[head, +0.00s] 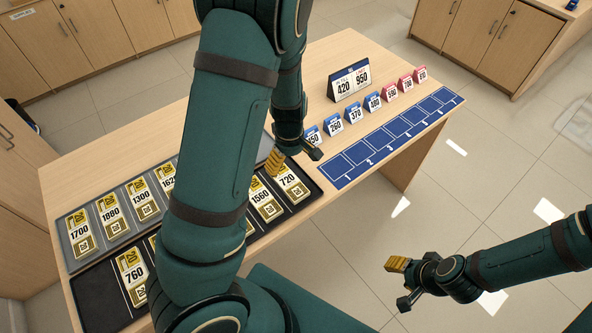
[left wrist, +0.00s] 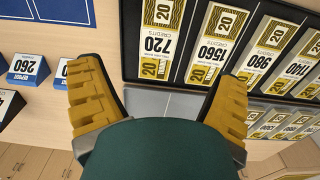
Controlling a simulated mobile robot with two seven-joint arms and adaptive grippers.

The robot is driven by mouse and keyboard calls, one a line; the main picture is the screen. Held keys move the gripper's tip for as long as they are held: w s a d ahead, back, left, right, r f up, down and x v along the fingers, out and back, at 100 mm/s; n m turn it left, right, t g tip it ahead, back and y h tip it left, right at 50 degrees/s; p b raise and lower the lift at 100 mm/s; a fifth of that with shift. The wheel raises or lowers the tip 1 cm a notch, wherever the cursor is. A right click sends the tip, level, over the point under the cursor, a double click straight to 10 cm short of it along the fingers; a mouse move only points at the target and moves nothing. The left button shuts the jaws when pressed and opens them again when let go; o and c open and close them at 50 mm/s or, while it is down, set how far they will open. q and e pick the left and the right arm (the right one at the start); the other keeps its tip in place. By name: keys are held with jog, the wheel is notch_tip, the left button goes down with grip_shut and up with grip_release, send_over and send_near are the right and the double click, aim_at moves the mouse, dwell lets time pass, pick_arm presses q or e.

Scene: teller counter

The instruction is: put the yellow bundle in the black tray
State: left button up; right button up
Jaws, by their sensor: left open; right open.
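Several white bundles with gold-yellow bands lie in two trays, and I cannot tell which one the task means. The black tray (head: 95,292) holds bundles marked 760 (head: 132,273), 1560 (head: 264,205) and 720 (head: 290,184), among others. Its rim (left wrist: 131,45) and the 720 bundle (left wrist: 158,42) show in the left wrist view. My left gripper (head: 293,156) is open and empty above the trays' right end, by 720. My right gripper (head: 399,283) is open and empty over the floor.
My left arm hides the middle of both trays. A blue numbered strip (head: 385,144) lies at the table's right, with small blue and red cards (head: 373,102) behind it. A larger tent sign (head: 349,81) stands further back. The wooden counter (head: 110,165) is bare at the back left.

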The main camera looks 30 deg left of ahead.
pick_arm(q)
jog(key=s+d+f+m, duration=0.2)
jog(key=f, duration=0.1)
jog(key=s+d+f+m, duration=0.1)
jog(key=d+f+m, duration=0.1)
jog(key=d+f, duration=0.1)
jog(key=s+d+f+m+h, duration=0.1)
jog(key=s+d+f+m, duration=0.1)
jog(key=f, duration=0.1)
jog(key=shift+s+d, duration=0.3)
jog(key=s+d+f+m+t+h, duration=0.1)
jog(key=s+d+m, duration=0.3)
jog(key=d, duration=0.5)
jog(key=shift+d+m+t+h, duration=0.4)
jog(key=shift+m+h, duration=0.4)
jog(key=shift+h, duration=0.1)
jog(key=shift+w+f, duration=0.1)
jog(key=shift+f, duration=0.05)
